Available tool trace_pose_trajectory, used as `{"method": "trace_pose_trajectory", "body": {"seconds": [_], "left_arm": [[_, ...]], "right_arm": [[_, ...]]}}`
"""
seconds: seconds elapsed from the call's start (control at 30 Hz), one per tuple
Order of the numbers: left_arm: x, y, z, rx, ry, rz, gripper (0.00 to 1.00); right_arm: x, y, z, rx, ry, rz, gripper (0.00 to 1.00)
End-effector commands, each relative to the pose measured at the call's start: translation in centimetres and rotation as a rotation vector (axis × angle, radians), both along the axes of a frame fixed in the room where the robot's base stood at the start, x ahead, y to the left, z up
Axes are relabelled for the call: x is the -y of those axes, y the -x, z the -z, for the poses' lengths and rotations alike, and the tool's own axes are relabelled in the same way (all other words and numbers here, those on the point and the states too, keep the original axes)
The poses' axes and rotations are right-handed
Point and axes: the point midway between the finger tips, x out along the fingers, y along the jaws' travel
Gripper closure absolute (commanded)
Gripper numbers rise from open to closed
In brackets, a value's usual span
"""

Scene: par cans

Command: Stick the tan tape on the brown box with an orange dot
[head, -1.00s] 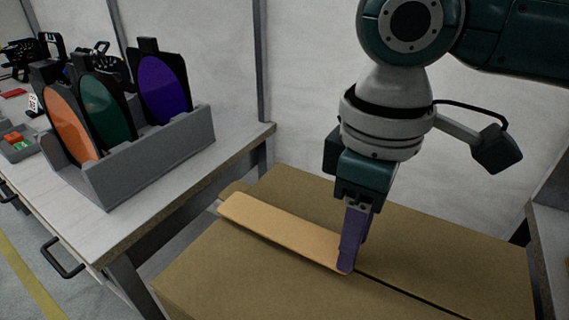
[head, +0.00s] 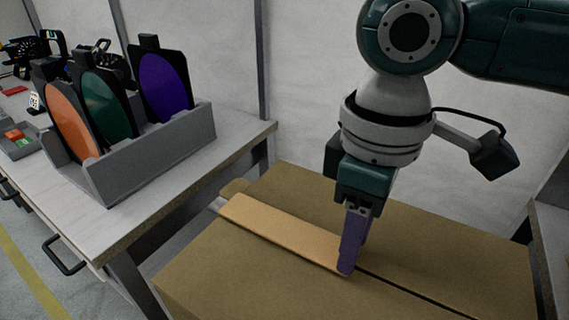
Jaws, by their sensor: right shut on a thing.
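The tan tape (head: 283,233) is a flat strip lying along the seam on top of the brown box (head: 222,272). Its left end reaches the box's left edge, and its right end is at my right gripper. My right gripper (head: 348,268) points down with purple fingers, shut on the tape's right end at the box top. The dark seam continues bare to the right of the fingers. No orange dot shows on the visible part of the box. My left gripper is not in view.
A workbench (head: 180,190) stands at the left, with a grey rack (head: 150,160) holding orange, green and purple discs in black frames. Smaller items lie farther back on the bench. A pale wall is behind the box. Another surface edge shows at the far right.

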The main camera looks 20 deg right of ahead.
Motion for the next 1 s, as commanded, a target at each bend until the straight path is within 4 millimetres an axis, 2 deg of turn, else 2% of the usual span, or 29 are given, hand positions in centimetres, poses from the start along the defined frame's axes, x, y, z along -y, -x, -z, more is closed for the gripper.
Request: {"method": "trace_pose_trajectory", "body": {"seconds": [1.0], "left_arm": [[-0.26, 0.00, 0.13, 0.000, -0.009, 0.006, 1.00]], "right_arm": [[0.02, 0.04, 0.89, -0.002, 0.001, 0.000, 1.00]]}}
